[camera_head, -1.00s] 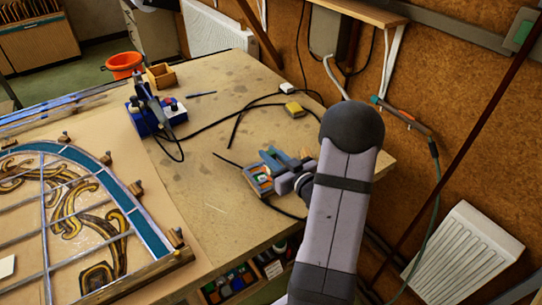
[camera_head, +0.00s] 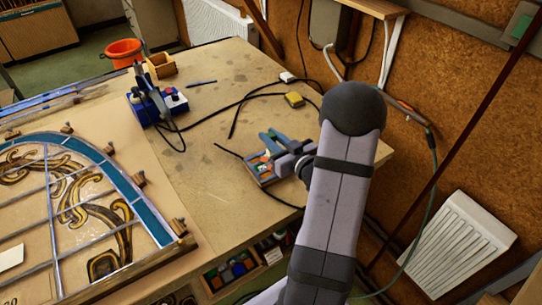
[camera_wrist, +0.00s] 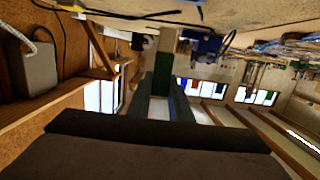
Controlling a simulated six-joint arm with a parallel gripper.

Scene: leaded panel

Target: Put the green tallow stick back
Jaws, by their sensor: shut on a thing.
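My gripper (camera_head: 271,140) is at the right part of the workbench, over or just behind a small wooden tray (camera_head: 266,182) with several coloured pieces. In the wrist view my gripper (camera_wrist: 165,84) is shut on the green tallow stick (camera_wrist: 164,60), a dark green bar standing out between the fingertips. The fingers hide its lower part. In the head view I cannot make out the stick clearly. I cannot tell whether it touches the tray.
A yellow block (camera_head: 294,99) and black cables lie behind the gripper. A blue soldering station (camera_head: 150,108) stands farther back left. The leaded panel (camera_head: 75,205) covers the left. Bare bench (camera_head: 215,180) lies between panel and tray. A board wall (camera_head: 460,100) is at right.

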